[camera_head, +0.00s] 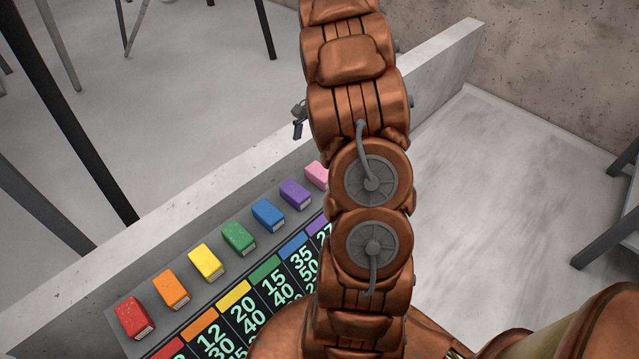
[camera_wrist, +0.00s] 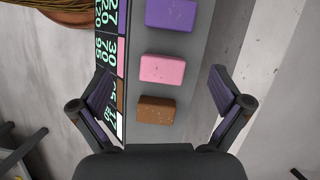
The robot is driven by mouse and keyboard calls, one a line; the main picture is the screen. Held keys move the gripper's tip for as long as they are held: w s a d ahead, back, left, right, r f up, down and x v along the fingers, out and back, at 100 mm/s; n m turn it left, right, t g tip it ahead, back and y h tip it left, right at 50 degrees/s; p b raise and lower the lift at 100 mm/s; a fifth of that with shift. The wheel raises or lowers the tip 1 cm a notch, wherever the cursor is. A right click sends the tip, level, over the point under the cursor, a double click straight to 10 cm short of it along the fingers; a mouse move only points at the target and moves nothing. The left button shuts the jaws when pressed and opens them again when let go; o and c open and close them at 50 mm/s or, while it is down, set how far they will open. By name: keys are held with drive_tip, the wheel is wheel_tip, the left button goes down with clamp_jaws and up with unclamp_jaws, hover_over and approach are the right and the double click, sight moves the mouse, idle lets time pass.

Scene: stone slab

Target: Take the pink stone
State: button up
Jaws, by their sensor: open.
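The pink stone (camera_wrist: 162,69) is a small speckled block lying on the grey slab (camera_wrist: 192,105) in the wrist view. It sits between the purple stone (camera_wrist: 171,14) and the brown stone (camera_wrist: 156,110). In the head view the pink stone (camera_head: 317,174) shows at the far end of the row, partly hidden behind my arm. My gripper (camera_wrist: 162,82) is open and empty in the wrist view. Its two fingers stand apart on either side of the slab, with the pink stone ahead between their tips. In the head view, part of the gripper (camera_head: 299,118) shows beyond the slab; the rest is hidden.
Red (camera_head: 135,317), orange (camera_head: 171,289), yellow (camera_head: 206,262), green (camera_head: 239,238) and blue (camera_head: 268,215) stones continue the row. A coloured number board (camera_head: 240,318) lies alongside. A raised concrete wall (camera_head: 200,205) runs behind the row. The top of the slab around the pink stone is clear.

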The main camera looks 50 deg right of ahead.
drive_tip(key=m+b, duration=0.2)
hover_over(320, 173)
drive_tip(key=d, duration=0.3)
wheel_tip(320, 173, down, 7)
drive_tip(key=shift+t+y, duration=0.3)
drive_tip(key=shift+w+x, duration=0.15)
drive_tip(key=shift+x, duration=1.75)
drive_tip(key=shift+w+x, duration=0.15)
drive_tip(key=shift+x, duration=1.75)
drive_tip(key=shift+d+f, duration=0.1)
drive_tip(key=shift+d, duration=0.05)
drive_tip(key=c, duration=1.1)
